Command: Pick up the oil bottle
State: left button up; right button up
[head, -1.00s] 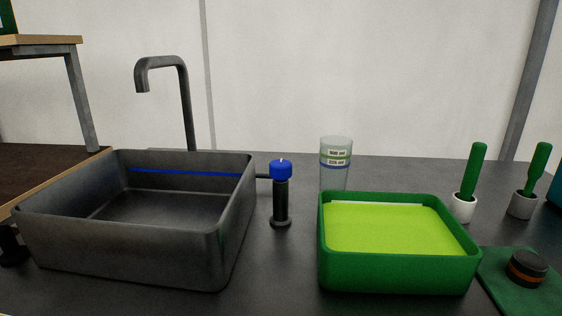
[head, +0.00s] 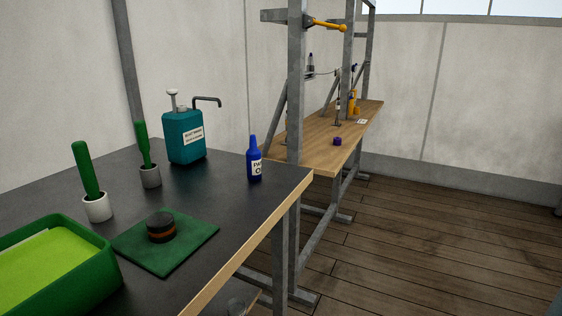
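The oil bottle (head: 254,163) is a small blue bottle with a narrow neck and a white label, only part of which reads clearly. It stands upright near the right end of the dark worktop (head: 225,197), close to a grey upright post. Nothing touches it and nothing stands in front of it. Neither of my grippers shows in the head view.
A teal pump canister (head: 184,138) stands left of the bottle. Two green-handled tools stand in cups, one white (head: 97,208). A dark round puck (head: 161,227) lies on a green mat (head: 190,252). A wooden bench (head: 310,155) stands beyond the post (head: 296,90). Wooden floor (head: 420,245) is clear at right.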

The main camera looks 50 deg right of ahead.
aim_at(253, 155)
jog(key=z, duration=1.4)
